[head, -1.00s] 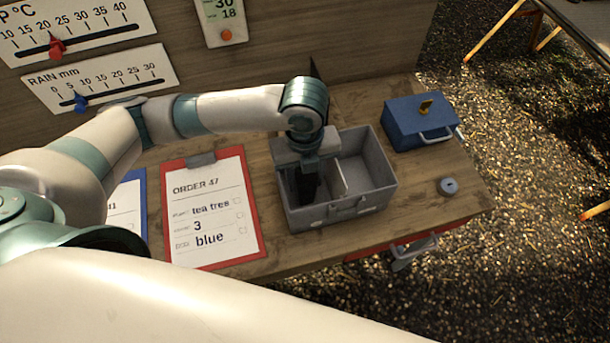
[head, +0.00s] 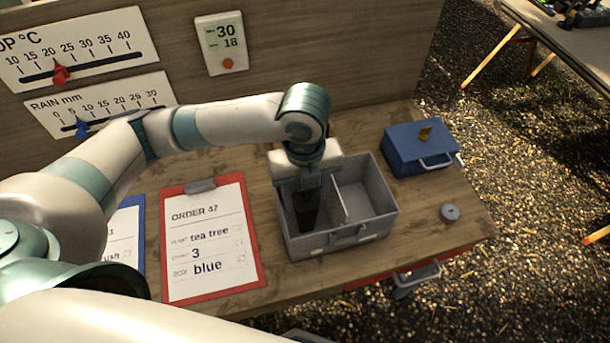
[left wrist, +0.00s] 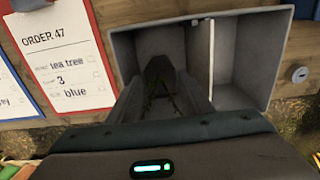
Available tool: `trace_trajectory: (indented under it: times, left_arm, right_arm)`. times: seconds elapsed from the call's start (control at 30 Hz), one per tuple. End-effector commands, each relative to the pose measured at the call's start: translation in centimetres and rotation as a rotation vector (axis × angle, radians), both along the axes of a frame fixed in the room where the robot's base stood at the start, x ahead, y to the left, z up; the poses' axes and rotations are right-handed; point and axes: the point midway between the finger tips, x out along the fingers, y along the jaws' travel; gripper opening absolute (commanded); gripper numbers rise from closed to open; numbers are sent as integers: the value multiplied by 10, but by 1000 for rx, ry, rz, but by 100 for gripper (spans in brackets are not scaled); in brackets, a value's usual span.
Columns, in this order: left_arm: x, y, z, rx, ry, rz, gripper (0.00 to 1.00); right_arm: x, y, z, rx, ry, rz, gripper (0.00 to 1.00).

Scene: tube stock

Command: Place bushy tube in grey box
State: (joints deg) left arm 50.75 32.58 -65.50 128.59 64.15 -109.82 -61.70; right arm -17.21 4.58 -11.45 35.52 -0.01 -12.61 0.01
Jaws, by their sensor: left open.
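The grey box (head: 372,229) stands on the bench with a divider between its left and right compartments. It also shows in the left wrist view (left wrist: 262,22). My left gripper (head: 308,188) points down over the left compartment. In the left wrist view its fingers are open (left wrist: 163,98), one on each side of a dark tube (left wrist: 158,68). The dark tube (head: 306,212) is inside the left compartment. Thin greenish strands show at its near end in the wrist view; the rest of the plant is hard to make out. The right compartment is empty. My right gripper is not in view.
A closed blue box (head: 412,150) with a yellow marking sits right of the grey box. A small grey disc (head: 449,213) lies near the bench's right edge. A red clipboard (head: 170,250) reading Order 47 lies to the left. A gauge wall rises behind.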

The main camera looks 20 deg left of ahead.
Motion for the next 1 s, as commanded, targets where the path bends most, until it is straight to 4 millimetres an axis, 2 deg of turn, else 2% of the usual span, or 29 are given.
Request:
trace_trajectory:
  times: [0.2,0.4,0.6,1.0]
  left_arm:
    - [1,-1,41,-3,-7,-2,46]
    - [1,0,67,-1,-3,0,46]
    - [0,0,78,0,-2,0,46]
    - [0,0,79,0,-1,0,46]
  right_arm:
    - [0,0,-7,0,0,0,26]
    - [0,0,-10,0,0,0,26]
    - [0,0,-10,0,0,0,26]
    - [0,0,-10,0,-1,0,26]
